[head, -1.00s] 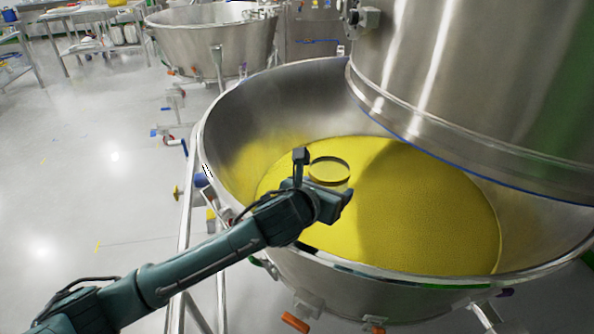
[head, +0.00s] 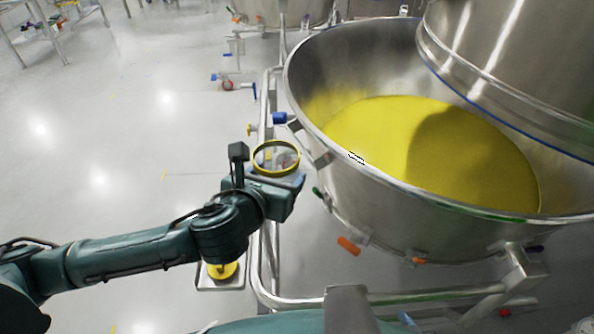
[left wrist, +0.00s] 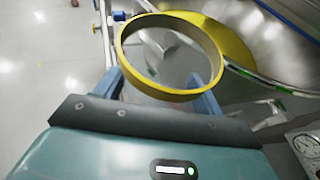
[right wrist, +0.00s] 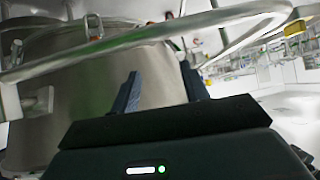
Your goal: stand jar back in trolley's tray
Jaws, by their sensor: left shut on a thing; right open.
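The trolley's tray (head: 221,284) is a small metal tray beside the rail, below and left of the jar. A round yellow piece (head: 222,270) lies in it, partly hidden by my left arm. My right gripper (right wrist: 163,88) is open and empty in the right wrist view.
The steel bowl (head: 345,165) holds yellow powder (head: 375,130), with a large steel cylinder (head: 500,50) above it. The trolley's tubular rail (head: 268,285) runs near the tray. In the right wrist view a rail (right wrist: 140,37) crosses close ahead. Open floor lies at left.

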